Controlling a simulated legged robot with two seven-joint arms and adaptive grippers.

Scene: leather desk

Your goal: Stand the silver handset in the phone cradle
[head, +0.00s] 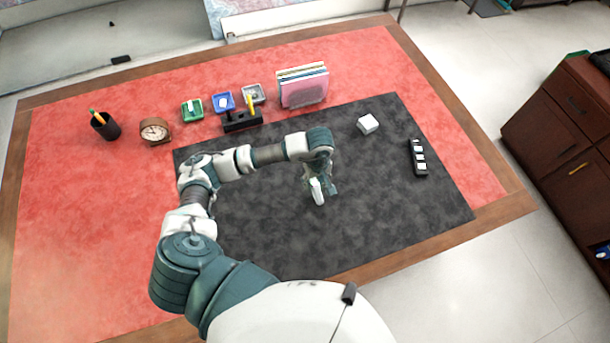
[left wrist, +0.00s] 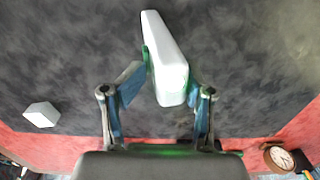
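The silver handset (head: 317,192) is a pale, slim bar over the dark desk mat (head: 270,230). In the left wrist view the handset (left wrist: 168,65) runs between the two fingers, its near end toward the palm. My left gripper (head: 319,180) has a fingertip against each side of the handset and looks shut on it. Whether the handset still touches the mat is unclear. No phone cradle is plainly recognisable; a black slotted block (head: 242,121) with a yellow item stands at the mat's back edge, and a small white block (head: 368,123) sits at the mat's back right. My right gripper is out of view.
A black strip with several pale squares (head: 418,158) lies at the mat's right. Along the back are a pen cup (head: 106,126), a clock (head: 155,131), green (head: 192,110), blue (head: 223,103) and grey (head: 254,94) trays, and upright folders (head: 303,87). The mat's front is clear.

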